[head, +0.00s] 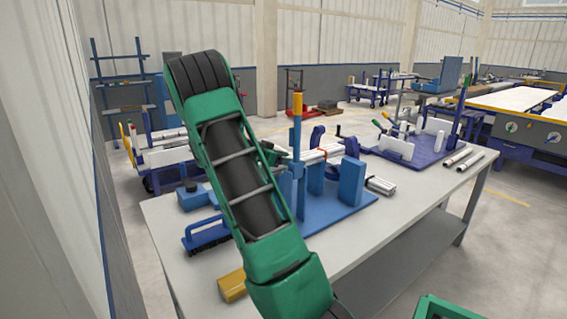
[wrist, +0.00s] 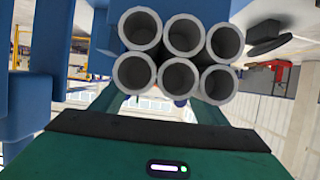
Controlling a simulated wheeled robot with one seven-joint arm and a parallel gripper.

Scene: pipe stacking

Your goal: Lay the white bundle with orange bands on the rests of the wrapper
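The white bundle with an orange band (head: 331,150) shows past my arm in the head view, above the blue wrapper (head: 338,206) and near its upright rests (head: 351,181). In the wrist view the bundle (wrist: 178,77) is end-on: several grey-white pipe mouths in two rows, close to the camera. My gripper's green fingers (wrist: 158,104) stand apart and run up to the bundle's lower part, where the pipes hide their tips. I cannot tell whether they press on it. Whether the bundle touches the rests is also hidden.
A yellow-topped blue post (head: 298,120) rises from the wrapper. A grey-white piece (head: 380,185) lies at its front right. Two loose pipes (head: 463,160) lie at the table's right.

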